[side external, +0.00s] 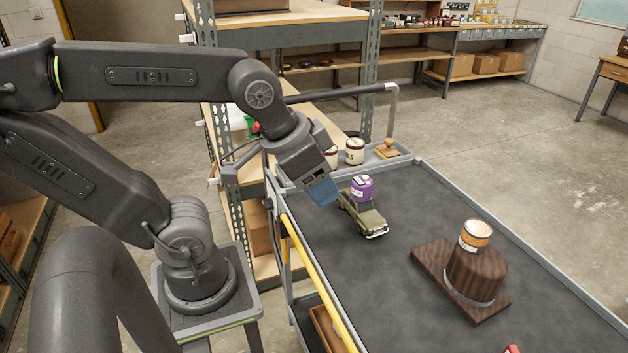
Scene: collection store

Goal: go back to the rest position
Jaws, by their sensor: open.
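My gripper (322,192) hangs over the left edge of the grey cart (418,255), pointing down and right. Its blue-grey end is left of an olive toy car (366,218) and overlaps it slightly in the picture. The gripper is open, and I see nothing held in it. A purple jar (362,188) appears to stand on or just behind the car; I cannot tell which. My fingertips are partly hidden by the gripper body.
A dark wooden stand (474,277) bears an orange-banded tin (475,235) at the cart's right. Cream jars (355,151) stand in the cart's far tray. A metal shelf (232,170) rises close behind my arm. A yellow rail (318,282) runs along the cart's near side.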

